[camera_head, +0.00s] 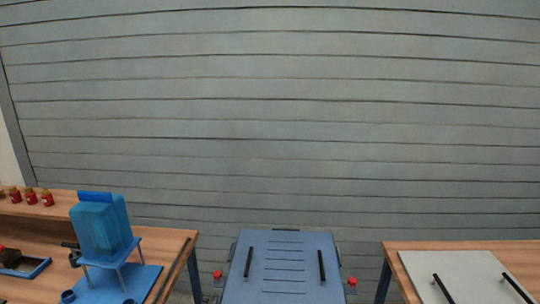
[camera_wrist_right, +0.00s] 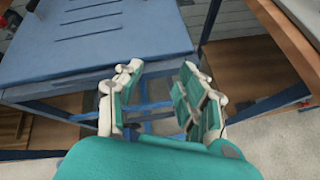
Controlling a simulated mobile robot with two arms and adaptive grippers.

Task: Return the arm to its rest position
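My right gripper (camera_wrist_right: 158,98) shows in the right wrist view, with its two green-padded fingers apart and nothing between them. It is in front of the blue welding station (camera_wrist_right: 95,35), over the gap beside its lower frame. The station (camera_head: 283,270), with two black handles and slots on its lid, also shows at the bottom middle of the head view. Neither of my arms shows in the head view, and my left gripper is in no view.
A wooden table (camera_head: 180,243) at left bears a blue stand with a translucent blue block (camera_head: 100,228), a small tray (camera_head: 25,267) and several red-and-brown pieces. A right table (camera_head: 400,247) bears a grey plate (camera_head: 465,275) with black handles. A grey slatted wall stands behind.

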